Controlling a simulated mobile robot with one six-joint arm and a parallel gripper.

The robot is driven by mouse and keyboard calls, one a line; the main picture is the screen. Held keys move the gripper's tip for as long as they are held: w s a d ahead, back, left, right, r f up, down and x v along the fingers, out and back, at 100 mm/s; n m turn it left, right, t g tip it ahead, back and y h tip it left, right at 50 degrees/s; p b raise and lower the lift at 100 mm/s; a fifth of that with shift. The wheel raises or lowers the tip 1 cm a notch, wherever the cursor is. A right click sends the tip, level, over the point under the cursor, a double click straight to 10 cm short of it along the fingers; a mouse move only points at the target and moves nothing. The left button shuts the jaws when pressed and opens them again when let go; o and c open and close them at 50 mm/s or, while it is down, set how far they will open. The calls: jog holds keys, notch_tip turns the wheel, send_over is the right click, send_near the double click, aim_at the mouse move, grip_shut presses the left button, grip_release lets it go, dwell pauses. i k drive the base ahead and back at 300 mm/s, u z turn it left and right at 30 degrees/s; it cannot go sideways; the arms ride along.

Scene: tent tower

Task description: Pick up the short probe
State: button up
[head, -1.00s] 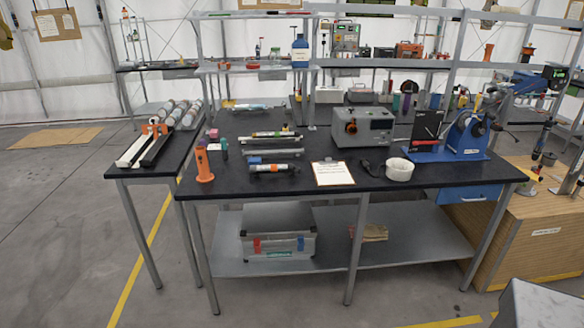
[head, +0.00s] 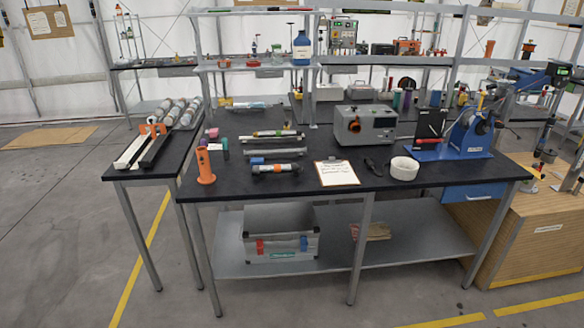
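Several rod-like instruments lie side by side on the left half of the dark workbench (head: 420,177). Behind that is a longer pale and dark rod (head: 270,135). Another light rod with a blue part (head: 250,105) lies farther back. My gripper is not in view.
An orange holder (head: 205,166) stands left of the rods. A clipboard (head: 336,173), white tape roll (head: 404,169), grey instrument box (head: 365,126) and blue machine (head: 465,135) are to the right. A metal case (head: 281,240) sits on the lower shelf. The floor in front is clear.

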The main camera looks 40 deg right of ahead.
aim_at(292, 167)
jog(key=u, duration=0.05)
jog(key=i, duration=1)
jog(key=z, duration=0.05)
